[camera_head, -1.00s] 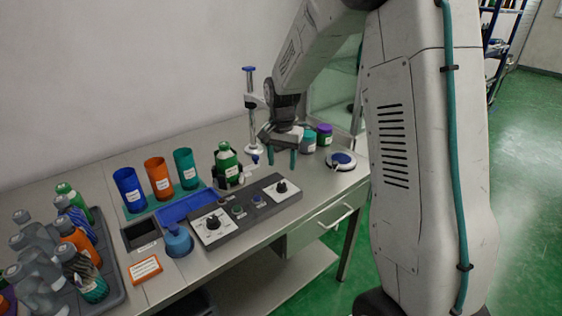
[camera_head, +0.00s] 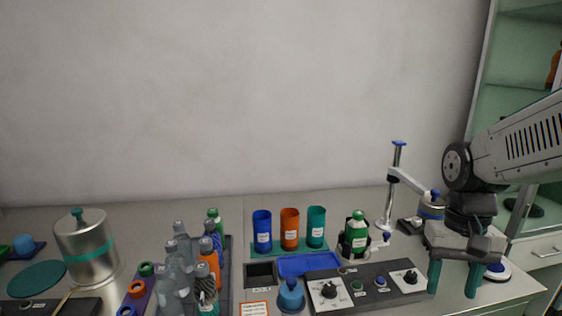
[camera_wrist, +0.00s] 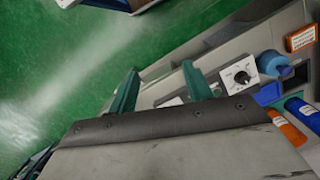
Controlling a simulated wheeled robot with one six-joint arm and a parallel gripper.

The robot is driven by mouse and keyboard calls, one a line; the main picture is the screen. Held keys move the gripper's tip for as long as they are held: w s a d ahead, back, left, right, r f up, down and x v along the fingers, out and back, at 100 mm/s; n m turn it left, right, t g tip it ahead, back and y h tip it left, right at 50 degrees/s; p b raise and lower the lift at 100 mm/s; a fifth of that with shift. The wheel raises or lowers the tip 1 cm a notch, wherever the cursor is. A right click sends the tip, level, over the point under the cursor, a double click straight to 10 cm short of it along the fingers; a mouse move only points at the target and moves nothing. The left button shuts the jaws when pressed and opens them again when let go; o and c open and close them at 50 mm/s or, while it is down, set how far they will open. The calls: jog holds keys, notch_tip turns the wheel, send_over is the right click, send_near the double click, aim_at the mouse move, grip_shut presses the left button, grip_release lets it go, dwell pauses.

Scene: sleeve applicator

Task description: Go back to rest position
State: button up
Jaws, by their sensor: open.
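My gripper (camera_head: 453,279) is at the right of the head view, in front of the bench's right end. Its two teal fingers point down, are apart and hold nothing. In the wrist view my gripper (camera_wrist: 160,88) shows the same open, empty fingers, with the green floor and the bench edge beyond them. The sleeve applicator's control panel (camera_head: 385,297), with knobs and buttons, lies on the bench left of my gripper. A green bottle (camera_head: 357,235) stands upright in a dark holder behind the panel.
A metal post with an arm (camera_head: 397,175) stands close behind my gripper. Blue, orange and teal cups (camera_head: 289,228) stand at the back. A rack of bottles (camera_head: 226,280) and a steel pot (camera_head: 87,250) are further left. A glass cabinet (camera_head: 490,75) is at the right.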

jog(key=s+a+r+n+t, duration=0.2)
jog(key=s+r, duration=0.3)
jog(key=s, duration=0.7)
jog(key=shift+a+n+t, duration=0.3)
jog(key=shift+a+t, duration=0.2)
jog(key=shift+a, duration=0.2)
dwell(0.4)
